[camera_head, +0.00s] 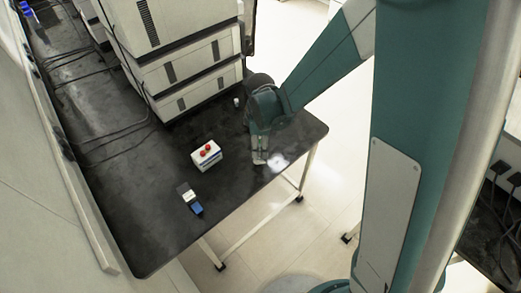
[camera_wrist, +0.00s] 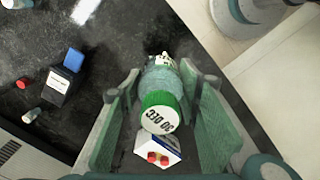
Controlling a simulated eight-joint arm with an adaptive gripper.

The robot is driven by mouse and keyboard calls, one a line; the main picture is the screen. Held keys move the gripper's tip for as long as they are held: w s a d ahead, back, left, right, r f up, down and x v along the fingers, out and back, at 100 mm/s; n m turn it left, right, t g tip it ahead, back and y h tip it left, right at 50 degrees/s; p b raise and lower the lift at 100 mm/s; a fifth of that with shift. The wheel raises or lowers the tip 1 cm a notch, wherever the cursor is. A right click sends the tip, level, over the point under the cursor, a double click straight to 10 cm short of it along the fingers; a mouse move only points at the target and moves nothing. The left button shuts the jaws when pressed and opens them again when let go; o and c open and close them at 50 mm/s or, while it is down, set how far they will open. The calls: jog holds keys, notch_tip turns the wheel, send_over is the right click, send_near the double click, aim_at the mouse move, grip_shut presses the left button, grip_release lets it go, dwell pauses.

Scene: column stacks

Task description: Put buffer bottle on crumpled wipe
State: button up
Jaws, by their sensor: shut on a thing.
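The buffer bottle (camera_wrist: 162,88) appears as a pale blue-green bottle with a green-rimmed white cap marked with dark lettering. In the wrist view it sits between the fingers of my gripper (camera_wrist: 160,112), cap towards the camera. My gripper is shut on it. In the head view my gripper (camera_head: 259,155) is low over the table near its right front edge, and the bottle is mostly hidden there. I cannot clearly make out the crumpled wipe. A bright white patch (camera_head: 278,162) lies beside the gripper in the head view; I cannot tell whether it is the wipe or glare.
A white box with red tops (camera_head: 207,156) stands left of my gripper. Stacked white instruments (camera_head: 190,70) fill the back. The black table (camera_head: 150,225) is clear at front left.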

jog(key=shift+f, duration=1.2)
jog(key=shift+f+b, duration=0.15)
jog(key=shift+b, duration=0.15)
jog(key=o, duration=1)
jog(key=shift+r, duration=0.2)
jog(key=shift+r+p, duration=0.9)
jog(key=shift+r, duration=5.1)
